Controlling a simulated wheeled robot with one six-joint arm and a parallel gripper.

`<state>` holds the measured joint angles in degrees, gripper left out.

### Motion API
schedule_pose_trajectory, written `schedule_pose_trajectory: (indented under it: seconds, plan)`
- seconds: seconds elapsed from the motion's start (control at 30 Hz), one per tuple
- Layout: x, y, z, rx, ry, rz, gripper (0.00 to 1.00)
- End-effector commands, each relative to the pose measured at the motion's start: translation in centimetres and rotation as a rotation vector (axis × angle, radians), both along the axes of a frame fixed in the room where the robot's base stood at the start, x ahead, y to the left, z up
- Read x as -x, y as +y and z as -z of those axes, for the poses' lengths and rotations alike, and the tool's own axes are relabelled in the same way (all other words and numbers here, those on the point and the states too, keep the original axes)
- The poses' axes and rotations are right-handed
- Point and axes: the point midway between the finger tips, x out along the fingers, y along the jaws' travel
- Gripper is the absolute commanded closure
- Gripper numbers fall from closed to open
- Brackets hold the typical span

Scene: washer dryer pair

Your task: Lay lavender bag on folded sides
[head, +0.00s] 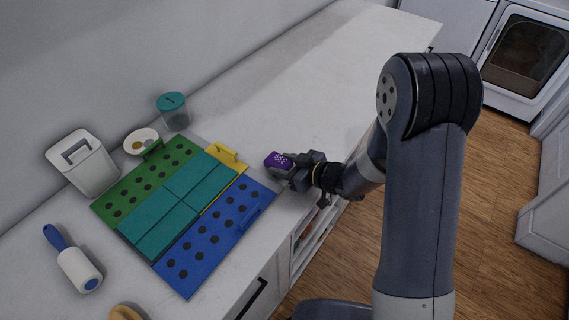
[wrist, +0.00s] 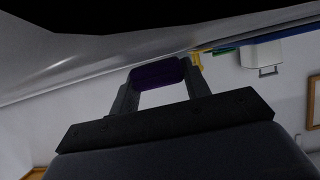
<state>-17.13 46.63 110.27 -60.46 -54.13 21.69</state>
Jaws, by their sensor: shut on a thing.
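A purple bag with pale dots (head: 278,160), taken to be the lavender bag, is held in my gripper (head: 290,170) above the counter, just right of the folding board. In the wrist view the bag (wrist: 158,73) sits between the two fingers of my gripper (wrist: 160,82), and they are shut on it. Teal folded panels (head: 178,207) lie on the middle of the board, between a green panel with dark holes (head: 133,187) and a blue panel with dark holes (head: 188,270). A yellow panel with a handle (head: 228,155) shows at the far end.
A white lidded container (head: 83,165), a small dish (head: 141,141) and a teal-lidded jar (head: 173,108) stand behind the board. A lint roller (head: 76,262) lies at left. The white counter (head: 310,85) is clear beyond the board.

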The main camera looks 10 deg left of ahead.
Motion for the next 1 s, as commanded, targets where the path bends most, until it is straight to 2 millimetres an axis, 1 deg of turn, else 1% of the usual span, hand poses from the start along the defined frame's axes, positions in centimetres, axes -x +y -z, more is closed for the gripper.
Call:
schedule_pose_trajectory:
  seconds: [0.1, 0.27, 0.3, 0.53, 0.57, 1.0]
  plan:
    - [0.00, 0.00, 0.00, 0.000, 0.000, 0.000, 0.80]
    - [0.00, 0.00, 0.57, 0.000, 0.000, 0.000, 0.80]
    - [0.00, -0.01, 0.48, 0.000, 0.000, 0.000, 0.54]
    - [0.01, 0.00, 0.41, 0.000, 0.000, 0.000, 0.35]
    - [0.01, 0.00, 0.41, 0.000, 0.000, 0.000, 0.34]
    - [0.03, 0.01, 0.34, 0.000, 0.000, -0.001, 0.34]
